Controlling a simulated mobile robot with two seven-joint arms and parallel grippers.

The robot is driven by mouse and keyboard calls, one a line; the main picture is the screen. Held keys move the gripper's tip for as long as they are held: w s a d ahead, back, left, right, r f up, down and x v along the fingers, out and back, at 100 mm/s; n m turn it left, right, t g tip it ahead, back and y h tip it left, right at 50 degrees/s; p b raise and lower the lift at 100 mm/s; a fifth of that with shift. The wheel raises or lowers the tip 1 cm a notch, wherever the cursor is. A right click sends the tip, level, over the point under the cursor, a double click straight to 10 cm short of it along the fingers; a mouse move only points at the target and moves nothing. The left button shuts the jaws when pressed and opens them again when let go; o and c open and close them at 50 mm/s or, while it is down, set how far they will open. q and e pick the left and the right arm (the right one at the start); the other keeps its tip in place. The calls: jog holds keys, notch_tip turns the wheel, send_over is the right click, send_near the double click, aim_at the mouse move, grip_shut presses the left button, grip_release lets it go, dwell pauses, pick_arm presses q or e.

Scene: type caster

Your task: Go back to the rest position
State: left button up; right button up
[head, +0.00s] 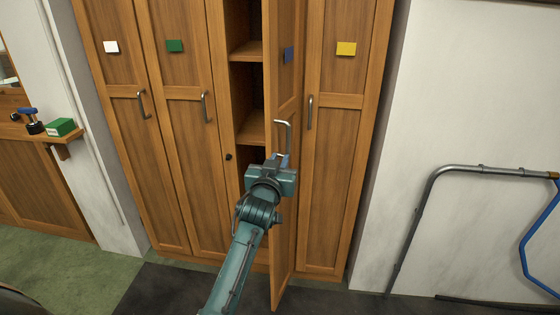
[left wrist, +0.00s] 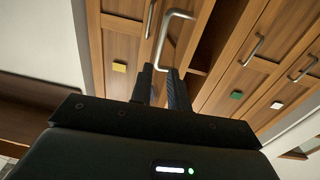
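My left gripper (head: 281,158) is in front of the partly open cabinet door with a blue square (head: 288,55), at the lower end of that door's metal handle (head: 289,135). In the left wrist view, the two dark fingers (left wrist: 163,88) stand apart with a gap between them. The handle (left wrist: 178,40) rises just beyond the fingertips, its near end in line with the gap. I cannot tell whether a finger touches it. My right gripper is not in view.
Closed doors with white (head: 111,47), green (head: 175,46) and yellow (head: 346,48) squares flank the open compartment, where shelves (head: 247,50) show. A metal tube frame (head: 440,175) leans at the right wall. A small shelf (head: 45,133) at the left holds a green box (head: 61,127).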

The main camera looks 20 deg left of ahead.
pick_arm(q)
jog(key=shift+s, duration=0.3)
jog(key=shift+w+f, duration=0.1)
jog(key=s+d+f+m+g+h, duration=0.3)
jog(key=s+f, duration=1.4)
jog(key=s+d+f+g+h, duration=0.1)
jog(key=s+d+f+g, duration=0.1)
jog(key=s, duration=0.7)
jog(key=s+d+f+m+g+h, duration=0.1)
jog(key=s+d+f+g, duration=0.1)
jog(key=s, duration=0.7)
notch_tip(320, 180, down, 2)
jog(key=shift+s+d+f+m+h+p, duration=0.2)
jog(key=shift+d+m+h+p, duration=0.15)
jog(key=shift+d, duration=0.5)
